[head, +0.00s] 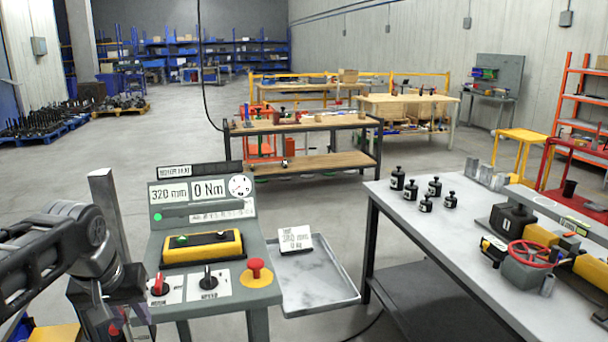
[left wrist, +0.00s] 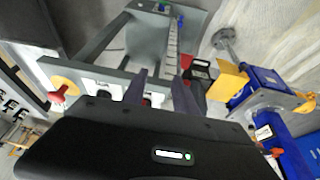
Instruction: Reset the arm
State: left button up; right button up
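My left gripper (head: 118,318) is at the lower left of the head view, at the left edge of a grey control console (head: 220,288), beside its red-marked knob (head: 158,284). In the left wrist view its two dark fingers (left wrist: 161,90) stand apart with no object seen gripped between them. A knob on the console panel shows beyond and between the fingers. Whether the gripper touches the console I cannot tell. My left arm comes in from the left edge. My right gripper is in neither view.
The console carries a black knob (head: 208,278), a red mushroom button (head: 256,268) and a yellow pendant (head: 202,248). A grey tray (head: 318,290) adjoins it. A workbench (head: 400,225) with black weights (head: 435,186) and a red handwheel (head: 530,253) stands right. A blue jack (left wrist: 265,82) shows in the wrist view.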

pick_arm(q)
jog(key=d+f+m+h, duration=0.1)
jog(key=d+f, duration=0.4)
jog(key=f, duration=0.4)
jog(key=w+d+f+g+h, duration=0.15)
jog(key=d+f, duration=0.35)
jog(key=f, duration=0.5)
jog(key=d+f+m+h, duration=0.1)
jog(key=d+f+h, duration=0.1)
jog(key=d+f, duration=0.55)
jog(key=s+d+f+g, duration=0.1)
jog(key=s+d+f, duration=0.3)
jog(key=s+f, duration=0.6)
jog(key=s+d+f+g, duration=0.1)
jog(key=s+d+f, duration=0.4)
jog(key=s+f, duration=0.6)
jog(key=shift+s+d+h, duration=0.2)
jog(key=shift+s+h, duration=0.1)
jog(key=shift+h, duration=0.05)
jog(key=shift+a, duration=0.15)
